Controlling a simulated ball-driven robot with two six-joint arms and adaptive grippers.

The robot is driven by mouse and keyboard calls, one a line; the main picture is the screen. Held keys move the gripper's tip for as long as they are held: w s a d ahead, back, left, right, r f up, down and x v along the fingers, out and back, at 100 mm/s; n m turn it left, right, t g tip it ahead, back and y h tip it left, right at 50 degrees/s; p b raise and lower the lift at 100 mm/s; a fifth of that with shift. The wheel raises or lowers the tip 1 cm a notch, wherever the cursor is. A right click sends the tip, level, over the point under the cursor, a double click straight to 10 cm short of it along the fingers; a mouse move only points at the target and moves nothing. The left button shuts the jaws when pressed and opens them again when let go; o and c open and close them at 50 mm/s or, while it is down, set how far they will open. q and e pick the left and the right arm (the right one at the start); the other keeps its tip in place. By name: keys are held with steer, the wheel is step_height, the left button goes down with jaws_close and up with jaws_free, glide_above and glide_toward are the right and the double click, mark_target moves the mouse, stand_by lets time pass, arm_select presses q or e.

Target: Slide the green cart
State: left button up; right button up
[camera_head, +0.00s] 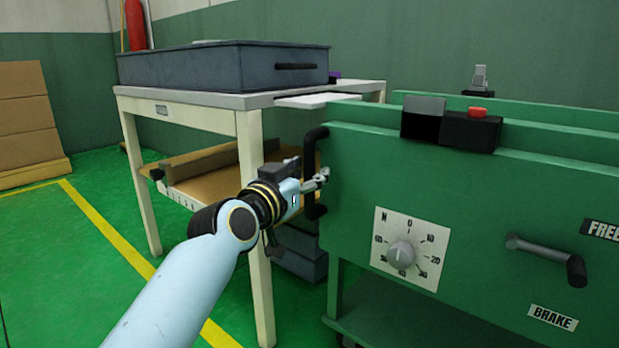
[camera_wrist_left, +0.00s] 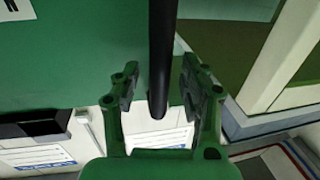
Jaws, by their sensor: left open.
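The green cart (camera_head: 350,200) stands at the right in the head view, with a dial, a brake lever (camera_head: 545,258) and BRAKE and FREE labels on its front. The lever's knob end is nearer the FREE and BRAKE labels' side. A black vertical handle (camera_head: 312,175) is on the cart's left end. My left gripper (camera_head: 318,182) is at this handle, open. In the left wrist view the black handle (camera_wrist_left: 161,60) runs down between the two open fingers (camera_wrist_left: 162,95); I cannot tell whether either touches it. My right gripper is not in view.
A cream table (camera_head: 190,102) with a grey bin (camera_head: 225,68) stands left of the cart, close behind my left gripper. Cardboard boxes (camera_head: 25,120) are at the far left. Green floor with a yellow line (camera_head: 110,235) is clear at left.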

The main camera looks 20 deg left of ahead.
arm_select(q)
steer(key=shift+w+d, duration=0.1)
steer(key=shift+w, duration=0.5)
jaws_close()
steer(key=shift+d+f, duration=0.1)
